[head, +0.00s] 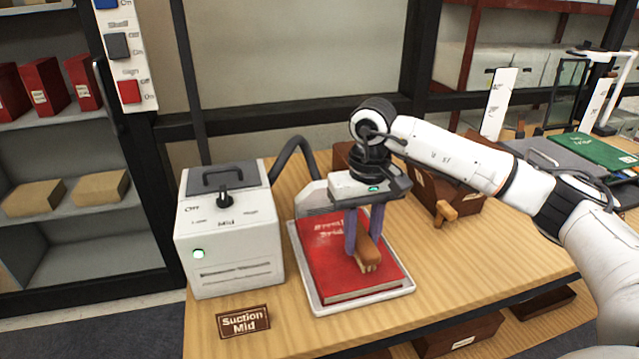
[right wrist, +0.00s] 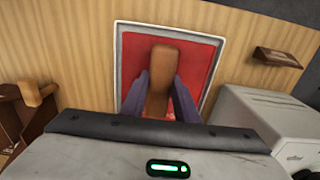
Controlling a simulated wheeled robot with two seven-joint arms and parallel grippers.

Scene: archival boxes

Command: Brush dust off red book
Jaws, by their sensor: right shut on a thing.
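The red book (head: 330,262) lies flat in a pale shallow tray (head: 308,290) on the wooden table; it also shows in the right wrist view (right wrist: 195,72). My right gripper (head: 364,240) is over the right part of the book, pointing down. It is shut on a brush with a brown wooden handle (right wrist: 160,75), which also shows between the fingers in the head view (head: 369,252). The brush end is low over the cover; I cannot tell whether it touches. No dust is clear to see on the cover. My left gripper is not in view.
A white suction box (head: 230,240) with a dark hose (head: 290,150) stands left of the tray, its dial near "Mid". A "Suction Mid" plate (head: 243,321) lies in front. A brown wooden holder (head: 440,190) stands behind right. A green book (head: 600,150) lies far right.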

